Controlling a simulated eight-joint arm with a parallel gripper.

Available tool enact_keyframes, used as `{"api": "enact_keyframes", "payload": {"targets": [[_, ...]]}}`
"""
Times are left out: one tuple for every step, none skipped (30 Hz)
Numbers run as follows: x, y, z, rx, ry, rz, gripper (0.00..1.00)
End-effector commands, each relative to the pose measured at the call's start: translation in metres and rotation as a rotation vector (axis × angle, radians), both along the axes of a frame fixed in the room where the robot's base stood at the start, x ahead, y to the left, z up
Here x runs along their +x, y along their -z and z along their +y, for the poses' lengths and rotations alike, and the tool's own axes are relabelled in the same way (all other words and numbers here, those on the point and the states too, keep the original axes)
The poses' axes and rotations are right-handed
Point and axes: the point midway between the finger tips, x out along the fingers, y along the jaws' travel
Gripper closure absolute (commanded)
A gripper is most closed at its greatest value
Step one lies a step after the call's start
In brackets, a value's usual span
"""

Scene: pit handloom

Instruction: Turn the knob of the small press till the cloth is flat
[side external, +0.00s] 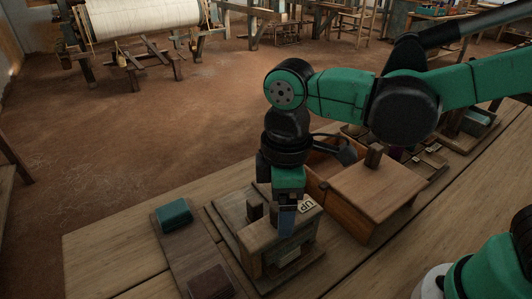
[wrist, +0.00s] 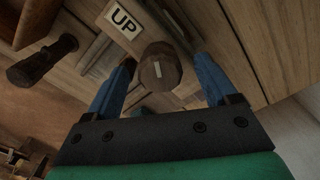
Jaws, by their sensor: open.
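The small wooden press (side external: 252,262) stands on the bench, with a white UP label (side external: 307,205) on its top. The label also shows in the wrist view (wrist: 123,20). The press knob (wrist: 160,72) is dark wood with a pale mark on its end. It sits between the two blue fingers of my gripper (wrist: 163,58), which are open with visible space on both sides. In the side view my gripper (side external: 284,208) points down over the press and hides the knob. A pale patch, perhaps the cloth (side external: 290,257), shows low in the press; its flatness is unclear.
A wooden box (side external: 380,190) with an upright handle (side external: 373,154) stands close on the right. A board on the left carries a green block (side external: 174,214) and a dark brown block (side external: 210,282). Bare bench (side external: 100,242) lies at far left. A loom stands behind.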

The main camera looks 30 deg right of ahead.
Motion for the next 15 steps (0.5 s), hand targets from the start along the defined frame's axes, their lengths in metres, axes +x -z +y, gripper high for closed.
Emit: {"api": "enact_keyframes", "payload": {"targets": [[0.0, -0.0001, 0.0, 0.0, 0.0, 0.0, 0.21], [0.0, -0.0001, 0.0, 0.0, 0.0, 0.0, 0.26], [0.0, -0.0002, 0.0, 0.0, 0.0, 0.0, 0.38], [0.0, -0.0002, 0.0, 0.0, 0.0, 0.0, 0.46], [0.0, -0.0002, 0.0, 0.0, 0.0, 0.0, 0.55], [0.0, -0.0002, 0.0, 0.0, 0.0, 0.0, 0.66], [0.0, -0.0002, 0.0, 0.0, 0.0, 0.0, 0.75], [0.0, -0.0002, 0.0, 0.0, 0.0, 0.0, 0.83], [0.0, -0.0003, 0.0, 0.0, 0.0, 0.0, 0.95], [0.0, -0.0003, 0.0, 0.0, 0.0, 0.0, 1.0], [0.0, -0.0003, 0.0, 0.0, 0.0, 0.0, 1.0], [0.0, -0.0003, 0.0, 0.0, 0.001, 0.0, 1.0], [0.0, -0.0003, 0.0, 0.0, 0.002, 0.0, 1.0], [0.0, -0.0003, 0.0, 0.0, 0.005, 0.0, 1.0], [0.0, -0.0003, 0.0, 0.0, 0.01, 0.0, 1.0]]}}
